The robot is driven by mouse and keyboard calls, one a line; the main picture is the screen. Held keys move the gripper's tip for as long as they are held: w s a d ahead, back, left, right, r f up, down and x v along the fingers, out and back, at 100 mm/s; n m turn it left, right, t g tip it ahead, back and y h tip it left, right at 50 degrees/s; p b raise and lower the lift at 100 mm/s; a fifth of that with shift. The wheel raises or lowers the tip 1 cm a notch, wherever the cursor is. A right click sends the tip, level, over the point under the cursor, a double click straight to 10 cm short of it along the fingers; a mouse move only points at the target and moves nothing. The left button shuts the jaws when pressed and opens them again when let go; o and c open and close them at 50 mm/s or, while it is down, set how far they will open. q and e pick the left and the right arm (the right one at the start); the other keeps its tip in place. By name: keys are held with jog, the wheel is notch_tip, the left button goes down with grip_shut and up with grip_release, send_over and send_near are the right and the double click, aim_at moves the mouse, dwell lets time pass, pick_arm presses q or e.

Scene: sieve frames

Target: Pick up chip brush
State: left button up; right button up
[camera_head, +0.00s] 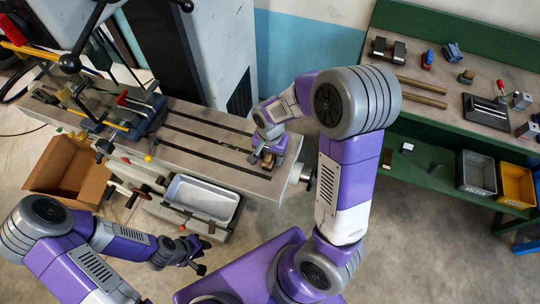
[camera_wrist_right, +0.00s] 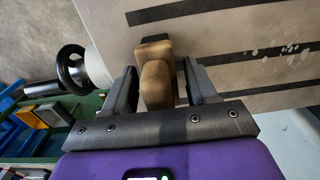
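The chip brush (camera_wrist_right: 157,82), with a tan-brown wooden handle, lies on the grey slotted machine table (camera_head: 190,150) near its right end. In the head view the brush is mostly hidden by my right gripper (camera_head: 268,153). In the right wrist view my right gripper (camera_wrist_right: 160,92) is open, with one finger on each side of the handle. A gap shows between the handle and the right-hand finger. The brush's bristles cannot be made out. My left gripper (camera_head: 199,256) is open and empty, low over the floor in front of the machine.
A white tray (camera_head: 202,199) sits below the machine table's front edge. A cardboard box (camera_head: 70,172) is at the left. A vise (camera_head: 135,113) stands on the table's left part. A green workbench (camera_head: 455,134) with tools and bins is at the right.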

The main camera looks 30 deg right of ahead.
jog(key=c, duration=0.9)
notch_tip(320, 180, up, 10)
jog(key=shift+p, duration=0.9)
